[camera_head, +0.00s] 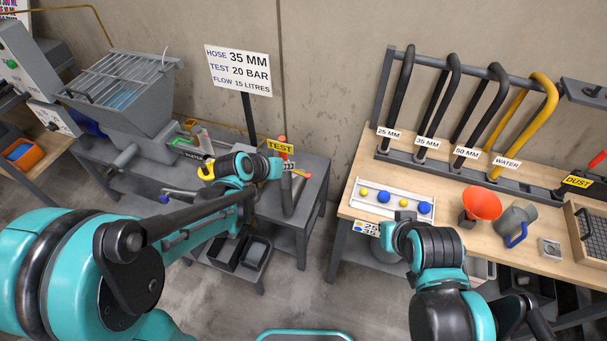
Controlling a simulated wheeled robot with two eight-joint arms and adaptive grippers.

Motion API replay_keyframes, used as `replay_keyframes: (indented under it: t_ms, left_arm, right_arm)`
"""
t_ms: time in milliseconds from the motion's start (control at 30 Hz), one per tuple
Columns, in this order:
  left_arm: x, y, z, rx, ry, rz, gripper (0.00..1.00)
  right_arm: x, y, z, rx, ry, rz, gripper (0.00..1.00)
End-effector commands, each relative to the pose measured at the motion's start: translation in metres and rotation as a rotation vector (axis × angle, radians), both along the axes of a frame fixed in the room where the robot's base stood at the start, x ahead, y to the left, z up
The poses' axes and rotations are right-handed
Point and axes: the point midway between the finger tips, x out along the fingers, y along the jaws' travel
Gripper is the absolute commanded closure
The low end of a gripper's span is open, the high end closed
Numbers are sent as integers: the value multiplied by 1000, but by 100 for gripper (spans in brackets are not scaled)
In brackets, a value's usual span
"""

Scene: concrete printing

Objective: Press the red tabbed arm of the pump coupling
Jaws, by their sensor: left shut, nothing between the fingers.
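My left arm reaches in from the left to the grey test bench. My left gripper (291,168) is small in this view; it is shut and empty just below the yellow TEST sign. A small red piece (307,174) shows right beside its tip; I cannot tell if they touch, or if this piece is the tabbed arm of the pump coupling. The coupling body is not clear, partly behind my arm and gripper. A yellow piece (207,171) shows left of my wrist. My right arm is over the front of the wooden bench; its gripper is hidden.
A hopper pump (125,95) stands at the left. A sign (238,70) stands behind the test bench. The wooden bench carries racked hoses (440,105), a white tray with balls (391,201), a red funnel (482,204) and a wire-topped box (588,230). Floor between benches is open.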

Motion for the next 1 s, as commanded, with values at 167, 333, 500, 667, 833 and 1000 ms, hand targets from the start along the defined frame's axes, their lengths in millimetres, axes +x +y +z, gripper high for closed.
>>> replay_keyframes:
  t_ms: [167,333,500,667,833,1000]
  left_arm:
    - [3,-2,-4,0,0,0,100]
    - [17,-11,-22,0,1,-2,100]
    - [40,-26,-47,0,1,-2,100]
    - [61,-38,-70,1,0,-1,100]
    - [60,-44,-95,0,0,0,100]
    - [59,-47,-106,0,1,0,100]
  right_arm:
    - [0,0,-2,-1,1,1,100]
    - [0,0,-11,0,1,1,100]
    - [0,0,-23,0,1,1,100]
    - [0,0,-33,0,1,1,100]
    - [0,0,-42,0,1,1,100]
    - [0,0,-46,0,1,1,100]
